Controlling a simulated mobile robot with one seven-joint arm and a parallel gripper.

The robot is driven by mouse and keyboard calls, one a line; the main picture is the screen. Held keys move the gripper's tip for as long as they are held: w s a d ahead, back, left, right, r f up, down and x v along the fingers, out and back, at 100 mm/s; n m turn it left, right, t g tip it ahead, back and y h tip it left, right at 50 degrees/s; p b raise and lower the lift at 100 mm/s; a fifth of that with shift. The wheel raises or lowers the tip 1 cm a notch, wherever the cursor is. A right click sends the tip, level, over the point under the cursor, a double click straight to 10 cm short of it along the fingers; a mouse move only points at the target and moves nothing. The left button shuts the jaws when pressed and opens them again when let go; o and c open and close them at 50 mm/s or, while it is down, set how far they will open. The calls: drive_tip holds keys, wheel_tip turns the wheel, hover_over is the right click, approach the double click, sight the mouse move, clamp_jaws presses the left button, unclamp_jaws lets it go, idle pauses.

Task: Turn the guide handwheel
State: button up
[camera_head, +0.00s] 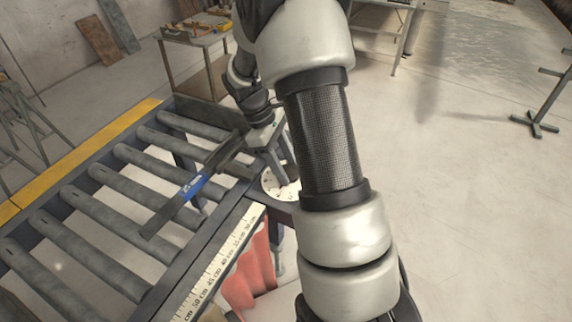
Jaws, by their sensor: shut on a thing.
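My gripper (277,166) points down at the right edge of the roller conveyor, its fingers shut at the guide handwheel (283,191). The handwheel is a pale round piece with small dark marks, and only part of it shows. My own arm and the gripper cover the rest, so the exact grip is hard to see. The guide (165,214) is a dark bar with a blue label, lying diagonally across the rollers.
The conveyor's grey rollers (118,190) fill the left, with a yellow edge strip (85,155) behind. A centimetre scale (222,262) runs along the near rail, above red cloth-like material (246,278). A cart (190,42) stands behind. The floor at right is largely clear, except a dark stand (535,124).

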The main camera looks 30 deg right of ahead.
drive_tip(key=shift+n, duration=0.5)
idle(0.3)
drive_tip(key=o, duration=1)
drive_tip(key=v, duration=1.7)
drive_tip(key=shift+s+a+r, duration=0.15)
drive_tip(key=shift+s+a, duration=0.05)
drive_tip(key=shift+a, duration=0.2)
